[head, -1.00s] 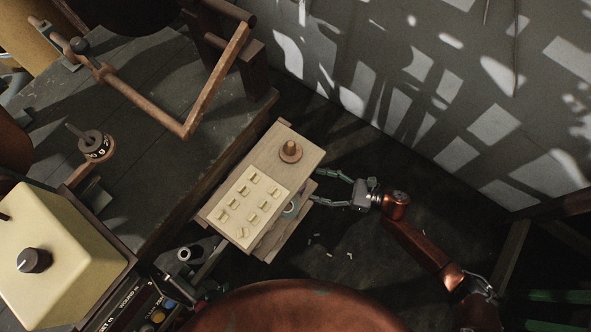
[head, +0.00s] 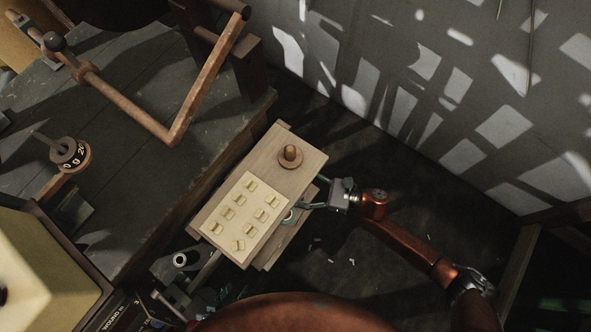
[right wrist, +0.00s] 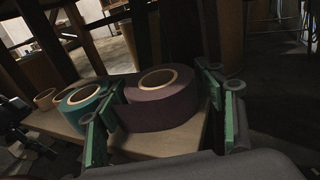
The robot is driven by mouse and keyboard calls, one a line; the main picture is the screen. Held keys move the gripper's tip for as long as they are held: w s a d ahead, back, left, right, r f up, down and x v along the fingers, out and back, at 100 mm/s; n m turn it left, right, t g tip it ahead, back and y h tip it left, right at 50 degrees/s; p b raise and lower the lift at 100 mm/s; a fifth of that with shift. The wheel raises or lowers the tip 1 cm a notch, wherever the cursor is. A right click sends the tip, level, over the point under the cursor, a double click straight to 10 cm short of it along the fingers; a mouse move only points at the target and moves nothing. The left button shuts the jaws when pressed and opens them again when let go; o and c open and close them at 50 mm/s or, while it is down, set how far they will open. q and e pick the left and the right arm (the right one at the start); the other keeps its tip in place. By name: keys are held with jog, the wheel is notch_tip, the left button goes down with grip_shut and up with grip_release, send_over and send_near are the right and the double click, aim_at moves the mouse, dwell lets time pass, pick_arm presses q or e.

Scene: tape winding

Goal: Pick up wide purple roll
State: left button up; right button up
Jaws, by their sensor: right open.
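The wide purple roll (right wrist: 160,114) lies flat on a wooden shelf in the right wrist view, its tan core facing up. My right gripper (right wrist: 162,100) is open, with its green-padded fingers on either side of the purple roll. Any contact is hard to tell. In the head view my right gripper (head: 318,201) reaches in at the right side of the wooden stand (head: 262,165), its fingertips partly hidden by the top board. The purple roll is not clearly visible there. My left gripper (head: 186,263) is dark at the lower left; its jaw state is unclear.
A teal roll (right wrist: 84,101) sits just left of the purple roll, with a tan roll (right wrist: 45,98) farther left. The stand's top carries a wooden peg (head: 290,156) and a cream panel (head: 243,217) with several small pieces. A dark workbench (head: 120,150) stands left.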

jog(key=c, duration=1)
jog(key=shift+o, duration=0.2)
jog(key=shift+r, duration=0.15)
